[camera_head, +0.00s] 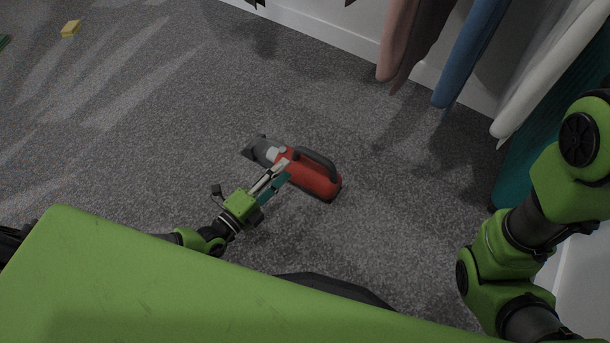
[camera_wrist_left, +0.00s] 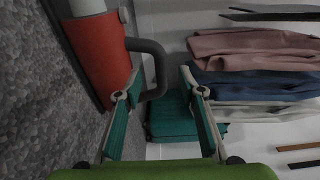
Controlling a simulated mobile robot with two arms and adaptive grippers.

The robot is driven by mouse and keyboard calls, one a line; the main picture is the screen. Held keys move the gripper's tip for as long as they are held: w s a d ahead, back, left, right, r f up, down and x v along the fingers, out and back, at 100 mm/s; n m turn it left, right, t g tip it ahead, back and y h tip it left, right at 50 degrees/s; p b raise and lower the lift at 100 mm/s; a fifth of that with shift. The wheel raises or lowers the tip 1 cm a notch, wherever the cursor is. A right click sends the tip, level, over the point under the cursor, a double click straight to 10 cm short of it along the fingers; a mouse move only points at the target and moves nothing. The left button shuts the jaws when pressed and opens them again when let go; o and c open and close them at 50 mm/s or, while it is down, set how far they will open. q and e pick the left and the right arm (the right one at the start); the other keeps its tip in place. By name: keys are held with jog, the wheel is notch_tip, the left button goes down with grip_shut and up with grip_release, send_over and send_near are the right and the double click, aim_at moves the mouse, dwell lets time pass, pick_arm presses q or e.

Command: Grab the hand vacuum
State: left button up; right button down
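The hand vacuum (camera_head: 315,177) lies on the grey carpet, with a red body, a grey and black nozzle end and a dark loop handle (camera_head: 318,160). My left gripper (camera_head: 281,172) is right at the vacuum, over its near side in the head view. In the left wrist view, the red body (camera_wrist_left: 98,50) is at upper left. The dark handle (camera_wrist_left: 160,62) reaches toward the gap between the spread teal fingers (camera_wrist_left: 160,82). I cannot tell whether a finger touches it. My right arm shows at the right; its gripper is out of view.
Pink (camera_head: 408,40), blue (camera_head: 468,50) and white (camera_head: 550,70) cloths hang along the wall at upper right. A teal item (camera_head: 540,150) stands below them. A yellow block (camera_head: 70,28) lies far left. Open carpet surrounds the vacuum.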

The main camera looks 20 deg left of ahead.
aim_at(303, 154)
pick_arm(q)
jog(key=b+x, duration=0.3)
jog(key=x, duration=0.5)
jog(key=shift+w+d, duration=0.45)
jog(key=shift+w, duration=0.35)
grip_shut()
jog(key=shift+r, duration=0.25)
